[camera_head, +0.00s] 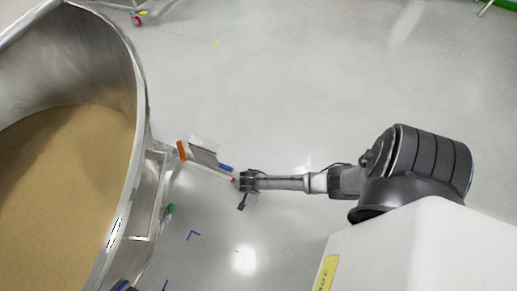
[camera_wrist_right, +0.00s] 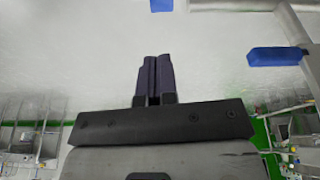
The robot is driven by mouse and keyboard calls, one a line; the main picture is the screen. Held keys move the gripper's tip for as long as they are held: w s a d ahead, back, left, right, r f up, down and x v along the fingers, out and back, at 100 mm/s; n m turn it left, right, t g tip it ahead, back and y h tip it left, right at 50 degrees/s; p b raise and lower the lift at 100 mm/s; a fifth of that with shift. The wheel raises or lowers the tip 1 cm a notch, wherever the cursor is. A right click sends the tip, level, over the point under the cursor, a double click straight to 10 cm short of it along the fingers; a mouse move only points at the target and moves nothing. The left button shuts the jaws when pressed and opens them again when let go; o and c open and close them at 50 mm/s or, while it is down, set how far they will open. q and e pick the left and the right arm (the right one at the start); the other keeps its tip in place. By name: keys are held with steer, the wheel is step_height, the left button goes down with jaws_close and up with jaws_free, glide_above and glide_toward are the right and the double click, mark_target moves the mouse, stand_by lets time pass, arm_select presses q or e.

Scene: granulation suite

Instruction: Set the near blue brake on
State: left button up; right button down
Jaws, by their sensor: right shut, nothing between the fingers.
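My right gripper (camera_head: 240,182) reaches in from the right, beside the large steel bowl (camera_head: 140,95). In the right wrist view its dark fingers (camera_wrist_right: 153,60) are together with nothing between them. A small blue piece (camera_head: 226,168) shows just beyond the gripper in the head view; I cannot tell if they touch. The right wrist view shows a blue pedal-like piece (camera_wrist_right: 278,56) on a metal bar, right of the fingers and apart from them. Another blue piece (camera_wrist_right: 161,5) is cut off at the top edge. Which is the near brake cannot be told. My left gripper is not in view.
The bowl holds tan granules (camera_head: 60,170) and has a metal frame (camera_head: 150,195) at its side. An orange piece (camera_head: 182,150) and a green piece (camera_head: 170,209) are close to it. Grey floor with blue marks (camera_head: 193,235) is open around the arm.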

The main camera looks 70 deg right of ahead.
steer(key=shift+m, duration=0.8)
steer(key=b+x, duration=0.4)
steer(key=x, duration=0.1)
steer(key=b+x, duration=0.4)
steer(key=x, duration=0.2)
steer(key=b+x, duration=0.3)
steer(key=x, duration=0.3)
steer(key=shift+d+f+b, duration=0.1)
steer(key=shift+d+b, duration=0.2)
steer(key=shift+b, duration=0.1)
steer(key=shift+b+x, duration=1.15)
steer(key=shift+x, duration=0.05)
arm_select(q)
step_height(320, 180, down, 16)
arm_select(e)
steer(key=shift+d, duration=0.15)
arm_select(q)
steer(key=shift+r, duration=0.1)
